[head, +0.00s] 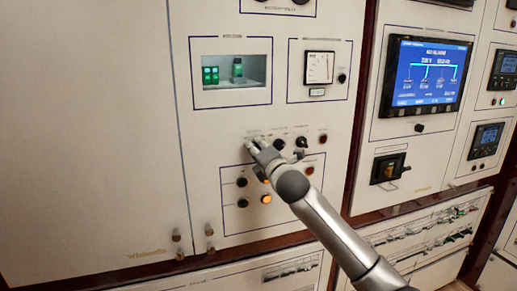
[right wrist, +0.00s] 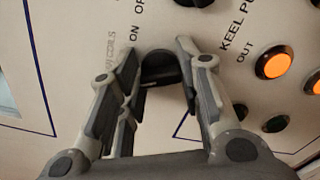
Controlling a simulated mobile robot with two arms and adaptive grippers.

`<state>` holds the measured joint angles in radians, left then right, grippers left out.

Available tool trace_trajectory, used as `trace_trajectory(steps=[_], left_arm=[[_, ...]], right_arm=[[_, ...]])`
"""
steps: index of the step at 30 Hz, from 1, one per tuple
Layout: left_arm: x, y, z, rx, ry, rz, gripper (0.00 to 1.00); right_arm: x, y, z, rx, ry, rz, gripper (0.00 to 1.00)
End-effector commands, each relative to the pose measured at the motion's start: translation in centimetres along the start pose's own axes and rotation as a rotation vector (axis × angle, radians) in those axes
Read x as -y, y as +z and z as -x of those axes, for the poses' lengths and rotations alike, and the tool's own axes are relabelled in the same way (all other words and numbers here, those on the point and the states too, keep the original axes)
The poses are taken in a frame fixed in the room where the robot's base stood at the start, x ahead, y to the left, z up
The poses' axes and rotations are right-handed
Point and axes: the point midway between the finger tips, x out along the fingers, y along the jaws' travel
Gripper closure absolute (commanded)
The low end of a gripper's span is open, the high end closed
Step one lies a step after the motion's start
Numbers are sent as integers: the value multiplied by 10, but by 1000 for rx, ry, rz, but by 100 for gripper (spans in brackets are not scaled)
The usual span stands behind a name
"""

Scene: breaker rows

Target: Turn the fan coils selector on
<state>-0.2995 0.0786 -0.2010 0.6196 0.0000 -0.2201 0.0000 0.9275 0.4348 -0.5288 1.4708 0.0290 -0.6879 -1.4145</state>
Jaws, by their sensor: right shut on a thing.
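The fan coils selector (right wrist: 160,66) is a dark knob on the cream panel in the right wrist view. A partly covered label ending in "COILS" and the words "ON" and "OF…" are printed beside it. My right gripper (right wrist: 157,80) has its two fingers on either side of the knob and is shut on it. In the head view my right gripper (head: 257,148) reaches the left end of a row of selectors and hides this knob. I cannot tell exactly which position the knob points to. My left gripper is not in view.
Other black selectors (head: 301,142) sit close to the right of the gripper. Below are buttons and a lit orange lamp (head: 266,199). Another orange lamp (right wrist: 273,65) shows beside "KEEL PU… OUT" in the wrist view. The panel (head: 90,130) at left is bare.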

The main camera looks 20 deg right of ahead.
Motion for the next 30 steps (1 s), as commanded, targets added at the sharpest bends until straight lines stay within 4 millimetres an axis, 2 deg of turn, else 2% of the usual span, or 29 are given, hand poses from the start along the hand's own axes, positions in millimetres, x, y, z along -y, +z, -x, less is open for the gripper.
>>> trace_trajectory(steps=[9,30], left_arm=[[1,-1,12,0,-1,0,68],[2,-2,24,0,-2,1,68]], right_arm=[[1,0,0,-1,-3,-303,91],[3,-2,0,0,-3,-960,91]])
